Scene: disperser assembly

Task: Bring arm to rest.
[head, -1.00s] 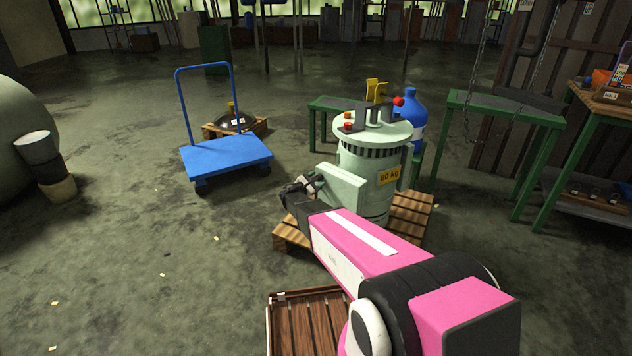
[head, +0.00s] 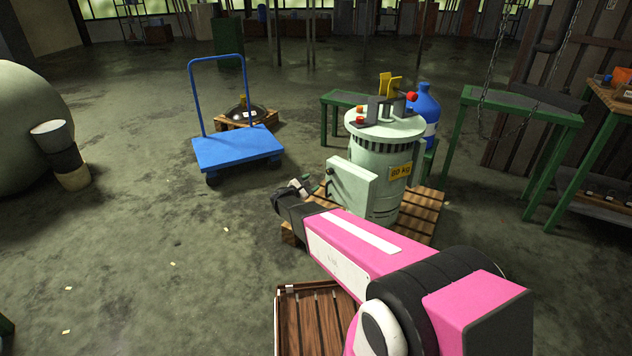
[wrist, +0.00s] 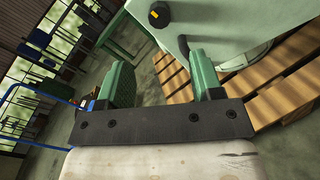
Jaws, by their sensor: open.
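My pink arm (head: 360,240) reaches from the lower right toward the middle in the head view. My gripper (wrist: 160,85) is open in the wrist view, with its two green fingers apart and nothing between them. In the head view its dark end is left of the pale green disperser (head: 385,160), close to the box on its side. I cannot tell whether it touches the box. The disperser stands upright on a wooden pallet (head: 418,212), marked 80 kg. The box also shows close beyond the fingers in the wrist view (wrist: 215,25).
A blue trolley (head: 238,148) stands to the left. A dark rounded part sits on a small pallet (head: 262,122) behind it. Green tables (head: 525,108) and a blue bottle (head: 424,110) are at the right. A wooden crate (head: 279,320) is below my arm. The left floor is mostly clear.

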